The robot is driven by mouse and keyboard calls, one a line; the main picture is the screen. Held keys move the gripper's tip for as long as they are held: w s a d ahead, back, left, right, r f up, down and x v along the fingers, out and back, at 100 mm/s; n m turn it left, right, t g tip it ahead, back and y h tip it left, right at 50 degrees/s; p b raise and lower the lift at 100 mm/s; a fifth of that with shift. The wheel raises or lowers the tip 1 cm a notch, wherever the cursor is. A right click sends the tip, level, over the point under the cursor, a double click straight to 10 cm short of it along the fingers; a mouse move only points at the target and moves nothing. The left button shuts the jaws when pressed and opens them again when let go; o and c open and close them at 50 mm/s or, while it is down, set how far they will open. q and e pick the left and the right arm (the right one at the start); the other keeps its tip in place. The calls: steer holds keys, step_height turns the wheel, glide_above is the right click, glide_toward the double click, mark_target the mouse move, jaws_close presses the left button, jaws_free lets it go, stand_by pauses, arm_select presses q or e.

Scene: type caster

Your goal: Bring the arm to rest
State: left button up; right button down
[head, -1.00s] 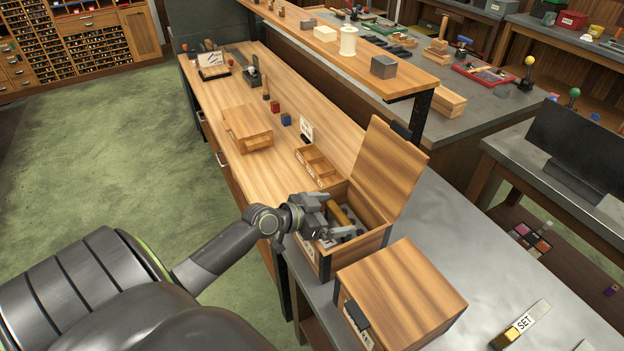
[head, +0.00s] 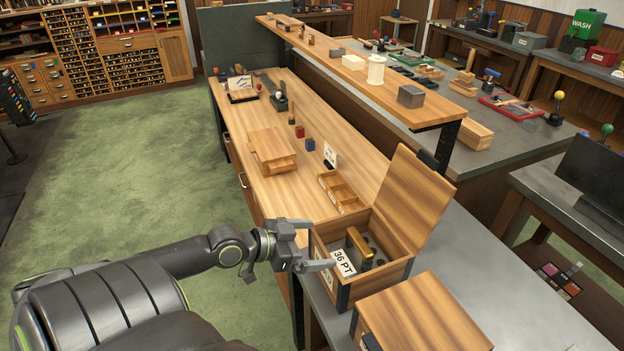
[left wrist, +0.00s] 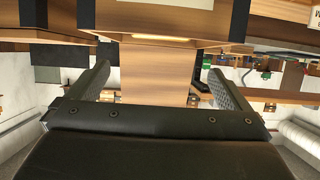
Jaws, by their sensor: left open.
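My left gripper (head: 312,243) is open and empty in the head view. Its fingers are just left of an open wooden box labelled "36 PT" (head: 398,272), in front of its near left side. The box lid stands raised at the right. Inside the box lie a brass-coloured bar (head: 359,244) and grey pieces. In the left wrist view the two fingers (left wrist: 167,85) stand wide apart with nothing between them. My right gripper is not in view.
A closed wooden box (head: 425,318) stands close beside the open one. A small divided tray (head: 342,192) and a wooden block stack (head: 271,150) lie on the bench (head: 300,95). A shelf (head: 355,75) runs above the bench. Green floor (head: 120,165) is clear at left.

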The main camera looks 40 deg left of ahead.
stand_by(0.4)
arm_select(q)
steer(key=s+d+f+g+y, duration=0.35)
steer(key=s+d+f, duration=0.25)
steer(key=s+f, duration=0.2)
steer(key=s+f+n+g+y, duration=0.2)
steer(key=s+n+g+y, duration=0.25)
steer(key=s, duration=0.65)
step_height(320, 180, down, 25)
steer(key=a+g+h+b, duration=0.1)
steer(key=g+b, duration=0.1)
steer(key=s+d+f+g+b, duration=0.1)
steer(key=s+f, duration=1.4)
steer(key=f, duration=0.4)
steer(key=shift+f+n+h+b, duration=0.15)
steer(key=shift+n+h+b, duration=0.15)
steer(key=shift+n+b, duration=0.05)
steer(key=shift+d, duration=0.1)
steer(key=shift+c, duration=0.4)
